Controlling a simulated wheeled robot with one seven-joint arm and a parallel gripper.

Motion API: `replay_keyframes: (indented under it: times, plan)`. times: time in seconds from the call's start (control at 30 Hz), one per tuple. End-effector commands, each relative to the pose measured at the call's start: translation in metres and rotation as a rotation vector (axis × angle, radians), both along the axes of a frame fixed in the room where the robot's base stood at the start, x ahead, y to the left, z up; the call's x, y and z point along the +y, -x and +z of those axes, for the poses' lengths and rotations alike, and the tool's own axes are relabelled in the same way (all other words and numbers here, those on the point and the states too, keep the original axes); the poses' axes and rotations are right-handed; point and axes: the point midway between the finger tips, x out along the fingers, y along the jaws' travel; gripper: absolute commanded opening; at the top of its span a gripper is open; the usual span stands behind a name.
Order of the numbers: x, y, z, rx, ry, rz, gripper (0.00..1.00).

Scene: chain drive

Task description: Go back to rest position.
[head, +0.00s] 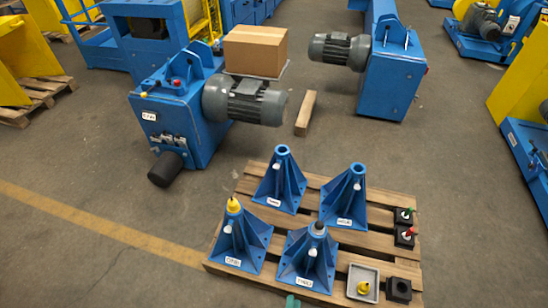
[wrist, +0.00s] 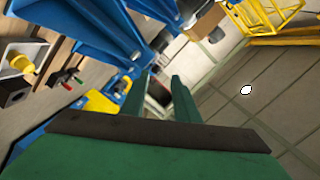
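My gripper (wrist: 160,84) shows in the wrist view as two green fingers standing apart, with nothing seen between them. The dark-edged green body of the gripper fills the bottom of that view. In the head view only a small green piece (head: 292,301) shows at the bottom edge, in front of the pallet; it looks like part of my gripper. The wrist view is strongly tilted, and the fingers point past the blue stands toward open floor and machines.
A wooden pallet (head: 262,276) bears several blue stands (head: 279,184), a grey tray (head: 374,280) with a yellow part, and black blocks (head: 399,290) at its right. Blue machines with grey motors (head: 245,101) stand behind, near a cardboard box (head: 255,51). Floor right of the pallet is clear.

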Motion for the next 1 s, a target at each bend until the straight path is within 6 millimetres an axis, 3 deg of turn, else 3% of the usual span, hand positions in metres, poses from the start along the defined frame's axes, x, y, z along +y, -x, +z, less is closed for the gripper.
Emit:
replay_keyframes:
  times: [0.03,0.3,0.5,0.7,0.83,1.0]
  plan:
    - [0.007,0.015,0.015,0.02,0.056,0.019,0.28]
    - [0.036,0.071,0.102,0.114,0.383,0.12,0.28]
    - [0.052,0.103,0.181,0.168,0.625,0.203,0.28]
    - [0.063,0.122,0.255,0.203,0.834,0.276,0.28]
    - [0.066,0.127,0.284,0.213,0.917,0.304,0.28]
    - [0.068,0.128,0.296,0.219,0.953,0.315,0.28]
